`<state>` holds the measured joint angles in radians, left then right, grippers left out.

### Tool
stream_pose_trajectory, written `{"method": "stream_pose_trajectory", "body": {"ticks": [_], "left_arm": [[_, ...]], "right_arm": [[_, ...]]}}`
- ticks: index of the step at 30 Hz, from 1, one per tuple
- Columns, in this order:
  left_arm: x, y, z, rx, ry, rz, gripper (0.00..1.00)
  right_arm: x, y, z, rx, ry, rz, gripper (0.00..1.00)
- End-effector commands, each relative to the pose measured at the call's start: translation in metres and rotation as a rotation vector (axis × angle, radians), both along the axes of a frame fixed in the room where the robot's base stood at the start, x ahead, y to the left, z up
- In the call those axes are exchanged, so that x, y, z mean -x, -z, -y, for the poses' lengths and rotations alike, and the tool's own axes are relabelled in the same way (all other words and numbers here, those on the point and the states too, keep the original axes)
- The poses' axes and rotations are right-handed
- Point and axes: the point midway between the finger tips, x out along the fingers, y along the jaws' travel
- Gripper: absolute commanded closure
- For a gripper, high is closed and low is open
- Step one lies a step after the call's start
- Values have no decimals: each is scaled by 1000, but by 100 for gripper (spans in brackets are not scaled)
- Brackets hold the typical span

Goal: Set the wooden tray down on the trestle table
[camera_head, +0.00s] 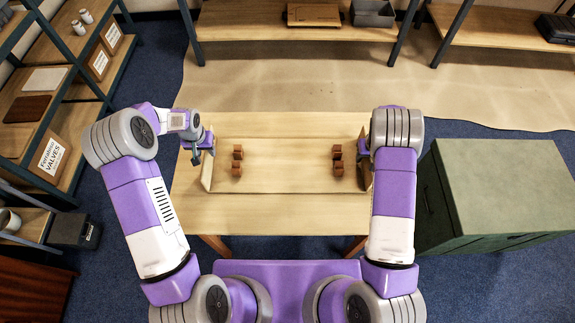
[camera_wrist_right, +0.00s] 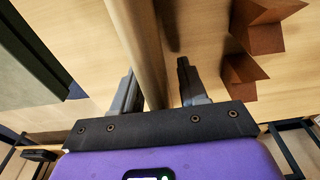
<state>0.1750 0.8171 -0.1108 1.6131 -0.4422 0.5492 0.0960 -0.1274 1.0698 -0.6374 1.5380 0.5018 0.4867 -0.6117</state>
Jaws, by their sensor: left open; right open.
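The wooden tray (camera_head: 287,180) is pale wood with raised ends. It lies flat over the middle of the trestle table (camera_head: 285,212) and appears to rest on it. Several small reddish-brown blocks, including one at the left (camera_head: 237,170) and one at the right (camera_head: 338,169), stand inside it near both ends. My left gripper (camera_head: 205,150) is open at the tray's left end; its fingertips are partly hidden. My right gripper (camera_wrist_right: 158,88) is open at the right end. In the right wrist view its fingers stand either side of the tray's end wall (camera_wrist_right: 137,40), with visible gaps.
A green cabinet (camera_head: 505,185) stands right of the table, close to my right arm. Shelving with a Ferrabual valves box (camera_head: 50,157) stands at the left. Shelves (camera_head: 285,27) with a grey bin (camera_head: 373,13) stand at the back. Bare tabletop shows behind and before the tray.

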Motion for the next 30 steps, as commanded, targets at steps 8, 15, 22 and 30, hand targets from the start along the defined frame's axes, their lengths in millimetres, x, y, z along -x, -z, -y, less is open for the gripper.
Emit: {"method": "stream_pose_trajectory", "body": {"ticks": [8, 15, 22, 30], "left_arm": [[6, -52, 0, 0, 0, 2, 57], [8, -65, 0, 0, 1, -1, 57], [8, -65, 0, 0, 1, -1, 57], [8, -65, 0, 0, 0, -1, 57]], "right_arm": [[0, 0, 0, 0, 0, 0, 57], [0, -7, 0, 0, 0, 3, 57], [4, -48, 0, -1, 1, 6, 57], [12, -100, 0, -1, 0, 3, 57]]}}
